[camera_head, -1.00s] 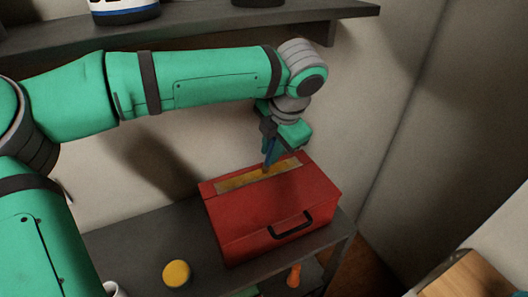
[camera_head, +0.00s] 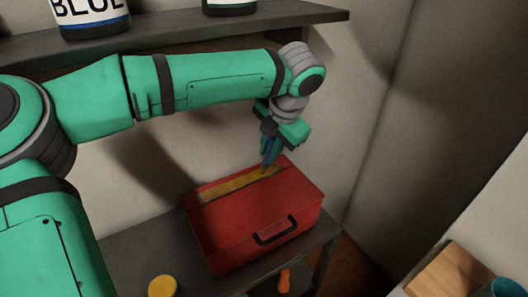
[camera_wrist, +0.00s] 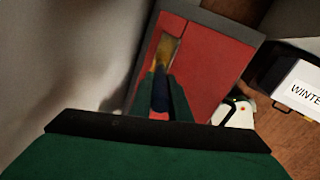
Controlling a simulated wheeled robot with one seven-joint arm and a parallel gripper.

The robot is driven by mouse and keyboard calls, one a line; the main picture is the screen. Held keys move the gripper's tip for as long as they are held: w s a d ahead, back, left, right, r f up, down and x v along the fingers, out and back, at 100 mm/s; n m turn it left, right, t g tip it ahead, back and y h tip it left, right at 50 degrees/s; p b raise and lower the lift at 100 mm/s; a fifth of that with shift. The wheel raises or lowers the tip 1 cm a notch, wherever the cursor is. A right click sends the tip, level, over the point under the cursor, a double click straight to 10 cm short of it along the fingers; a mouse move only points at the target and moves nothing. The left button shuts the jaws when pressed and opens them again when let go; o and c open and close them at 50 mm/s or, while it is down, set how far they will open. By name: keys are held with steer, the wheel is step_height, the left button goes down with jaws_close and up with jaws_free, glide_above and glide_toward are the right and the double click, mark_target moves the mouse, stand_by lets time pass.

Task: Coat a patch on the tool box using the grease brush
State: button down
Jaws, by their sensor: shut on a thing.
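The red tool box (camera_head: 250,222) stands on a dark shelf, with its black handle facing front. A long yellow-brown patch (camera_head: 228,187) runs along its top near the back. My gripper (camera_head: 270,148) is above the patch's right part, pointing down, and is shut on the blue handle of the grease brush (camera_head: 267,160). The brush tip is at the patch; whether it touches cannot be told. In the wrist view, the brush (camera_wrist: 160,92) shows between the fingers, over the tool box (camera_wrist: 205,70). The bristles are hard to make out.
A wall rises close behind the tool box. An upper shelf (camera_head: 190,33) holds a container marked BLUE (camera_head: 90,14) and another one. A yellow-lidded item (camera_head: 162,287) stands front left of the box. An orange item (camera_head: 284,280) is below.

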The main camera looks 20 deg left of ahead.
steer(key=shift+w+d, duration=1.8)
steer(key=shift+w, duration=0.3)
steer(key=s+a, duration=1.6)
steer(key=s, duration=0.2)
steer(key=shift+s, duration=0.35)
stand_by(1.3)
steer(key=shift+r, duration=0.1)
steer(key=shift+r, duration=3.05)
steer(key=shift+r, duration=1.45)
